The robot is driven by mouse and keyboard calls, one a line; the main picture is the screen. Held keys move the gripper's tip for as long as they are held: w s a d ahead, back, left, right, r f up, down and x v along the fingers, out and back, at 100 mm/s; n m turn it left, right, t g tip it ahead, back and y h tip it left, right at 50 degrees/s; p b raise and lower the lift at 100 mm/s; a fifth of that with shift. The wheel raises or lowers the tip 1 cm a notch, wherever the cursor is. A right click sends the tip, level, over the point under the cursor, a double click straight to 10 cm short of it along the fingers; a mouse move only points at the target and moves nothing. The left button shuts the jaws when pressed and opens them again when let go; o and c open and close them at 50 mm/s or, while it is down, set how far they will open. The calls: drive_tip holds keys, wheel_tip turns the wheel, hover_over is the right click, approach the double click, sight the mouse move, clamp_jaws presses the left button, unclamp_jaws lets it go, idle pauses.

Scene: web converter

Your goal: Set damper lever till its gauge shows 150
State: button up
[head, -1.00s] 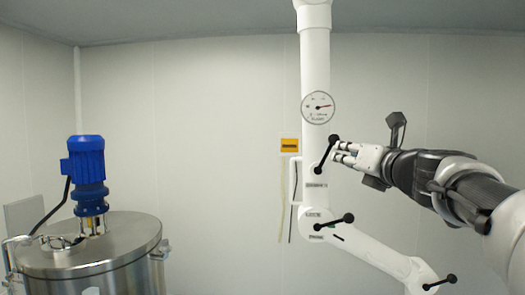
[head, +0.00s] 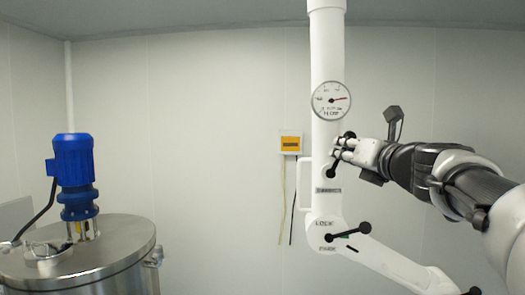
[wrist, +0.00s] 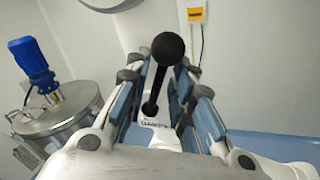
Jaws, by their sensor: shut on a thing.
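The damper lever (head: 332,171) is a black bar with a ball knob on the white pipe, above a label that reads DAMPER. It leans up and to the right. In the wrist view the lever's knob (wrist: 168,48) and bar stand between the fingers of my gripper (wrist: 160,88).
Another black lever (head: 347,232) sits lower on the pipe between the labels LOCK and PARK. A further black knob (head: 472,291) is at the lower right. A steel tank (head: 90,262) with a blue motor (head: 74,170) stands left. A yellow-fronted box (head: 290,142) hangs on the wall.

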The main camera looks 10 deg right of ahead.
clamp_jaws()
drive_tip(key=shift+a+r, duration=0.1)
